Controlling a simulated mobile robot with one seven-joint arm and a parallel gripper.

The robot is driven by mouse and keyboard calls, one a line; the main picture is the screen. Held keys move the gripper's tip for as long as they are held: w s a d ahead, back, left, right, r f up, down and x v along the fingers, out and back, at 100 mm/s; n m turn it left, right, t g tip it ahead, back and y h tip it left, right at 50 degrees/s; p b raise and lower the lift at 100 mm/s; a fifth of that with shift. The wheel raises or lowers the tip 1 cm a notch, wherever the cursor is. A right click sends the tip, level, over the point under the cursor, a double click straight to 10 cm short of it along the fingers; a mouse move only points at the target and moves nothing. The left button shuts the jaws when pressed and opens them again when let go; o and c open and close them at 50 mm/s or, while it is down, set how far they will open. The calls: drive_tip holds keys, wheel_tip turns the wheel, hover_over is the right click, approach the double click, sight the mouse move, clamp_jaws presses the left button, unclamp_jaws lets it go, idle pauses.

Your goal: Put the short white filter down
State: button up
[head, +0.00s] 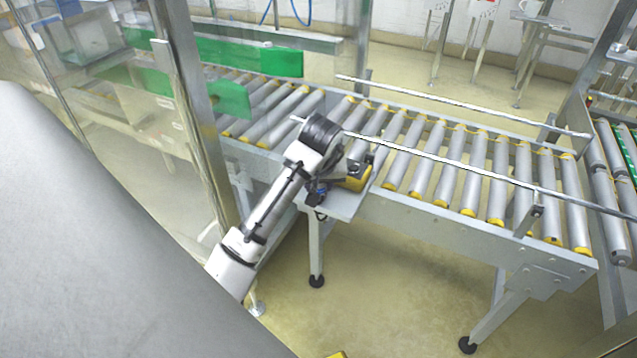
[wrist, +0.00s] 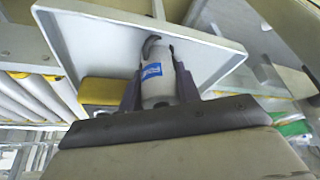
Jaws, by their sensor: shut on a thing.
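The short white filter (wrist: 152,88), a small white cylinder with a blue label, shows upright in the middle of the wrist view. My gripper (wrist: 156,74) is shut on it, one dark finger on each side. A grey shelf plate with a raised edge (wrist: 215,60) fills the view behind the filter. I cannot tell whether the filter touches it. In the head view my arm reaches to the small grey shelf (head: 347,207) at the conveyor's near side. The filter cannot be made out there.
A yellow and black object (head: 356,180) stands on the shelf close to my arm's end; yellow also shows left of the filter in the wrist view. The roller conveyor (head: 430,165) with metal guide rails runs behind. A metal post (head: 190,110) and clear panels stand to the left.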

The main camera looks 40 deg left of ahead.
drive_tip(key=o, duration=1)
drive_tip(key=shift+c, duration=0.2)
